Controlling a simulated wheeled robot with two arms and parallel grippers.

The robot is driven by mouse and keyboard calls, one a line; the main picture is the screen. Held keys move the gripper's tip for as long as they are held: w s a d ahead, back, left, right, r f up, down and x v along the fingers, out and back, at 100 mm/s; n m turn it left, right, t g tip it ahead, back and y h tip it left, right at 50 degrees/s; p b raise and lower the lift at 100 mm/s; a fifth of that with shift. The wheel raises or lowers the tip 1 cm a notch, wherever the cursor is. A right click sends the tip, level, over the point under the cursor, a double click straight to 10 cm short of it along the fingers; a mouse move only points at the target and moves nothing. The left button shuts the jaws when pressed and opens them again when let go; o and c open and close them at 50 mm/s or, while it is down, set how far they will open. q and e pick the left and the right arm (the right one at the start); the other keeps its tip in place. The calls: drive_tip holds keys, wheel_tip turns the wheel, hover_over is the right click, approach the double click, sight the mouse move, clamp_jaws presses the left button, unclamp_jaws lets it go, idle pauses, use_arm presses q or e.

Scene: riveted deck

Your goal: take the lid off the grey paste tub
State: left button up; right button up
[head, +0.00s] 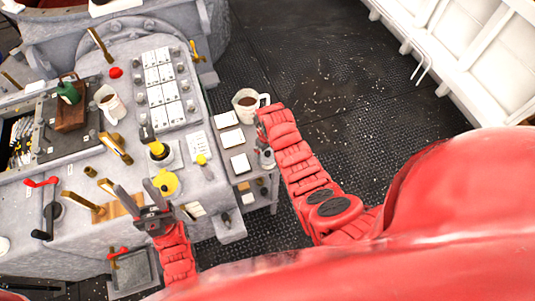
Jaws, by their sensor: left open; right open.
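I cannot make out a grey paste tub for certain. A round yellow piece (168,184) with a small raised middle, perhaps a lid, sits on the grey console just right of my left gripper's fingers; any body under it is hidden. My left gripper (134,187) is open, its two dark fingers spread and pointing up the picture, with nothing seen between them. My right gripper (265,157) is at the end of the bent red arm, beside the small side shelf. It is small and partly hidden by the wrist, and I see nothing held in it.
A white jug of brown liquid (248,103) stands close to my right wrist. A white cup (110,104), a green bottle (69,92) and a yellow-and-black knob (158,151) are on the console (75,180). Brass levers stick up around my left gripper. The dark deck (330,70) is clear.

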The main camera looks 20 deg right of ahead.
drive_tip(key=c, duration=1)
drive_tip(key=shift+w, duration=0.1)
